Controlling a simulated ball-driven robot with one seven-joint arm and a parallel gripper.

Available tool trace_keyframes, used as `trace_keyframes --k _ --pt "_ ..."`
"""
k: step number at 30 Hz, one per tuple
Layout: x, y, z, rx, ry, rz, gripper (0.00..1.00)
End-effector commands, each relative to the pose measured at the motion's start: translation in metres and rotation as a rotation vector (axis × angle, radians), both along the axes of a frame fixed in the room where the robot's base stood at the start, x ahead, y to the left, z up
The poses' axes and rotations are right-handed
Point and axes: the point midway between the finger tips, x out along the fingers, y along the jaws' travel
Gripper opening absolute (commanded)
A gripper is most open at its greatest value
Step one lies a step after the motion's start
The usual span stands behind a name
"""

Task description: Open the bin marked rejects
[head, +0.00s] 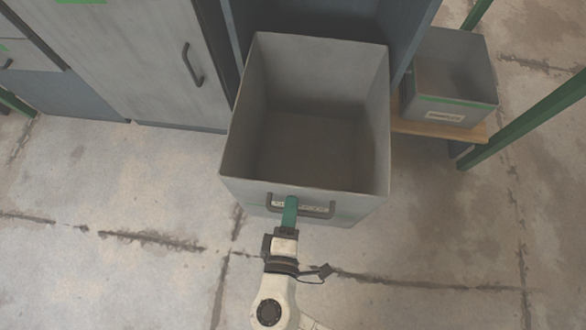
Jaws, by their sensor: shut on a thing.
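The grey bin (232,150) is pulled out of its dark cabinet, open at the top and empty inside. A dark bar handle (325,213) is on its front face, with a pale label (312,208) behind it, too small to read and partly covered. My gripper (290,204) reaches up from below with green fingers. It is shut on the handle near the handle's left end.
A cabinet door (140,65) with a dark handle stands closed to the left. A smaller grey bin (455,105) sits on a wooden shelf (410,128) to the right, beside a green post (525,118). The concrete floor in front is clear.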

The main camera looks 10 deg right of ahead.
Motion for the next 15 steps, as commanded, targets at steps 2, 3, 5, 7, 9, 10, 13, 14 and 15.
trace_keyframes --k 2,3,5,7,9,10,13,14,15 --pt "-0.0039 0.0014 -0.0007 0.0 0.001 0.001 0.0" --pt "-0.0049 0.0017 -0.0007 0.001 0.001 0.001 0.0" --pt "-0.0057 0.0018 -0.0007 0.0 0.001 0.0 0.0" --pt "-0.0059 0.0019 -0.0008 0.0 0.001 0.0 0.0" --pt "-0.0057 0.0018 -0.0008 0.0 0.001 0.0 0.0" --pt "-0.0056 0.0018 -0.0008 0.0 0.001 0.0 0.0" --pt "-0.0055 0.0019 -0.0008 0.0 0.001 0.0 0.0" --pt "-0.0054 0.0019 -0.0009 0.0 0.001 0.0 0.0" --pt "-0.0054 0.0019 -0.0009 0.0 0.001 0.0 0.23"
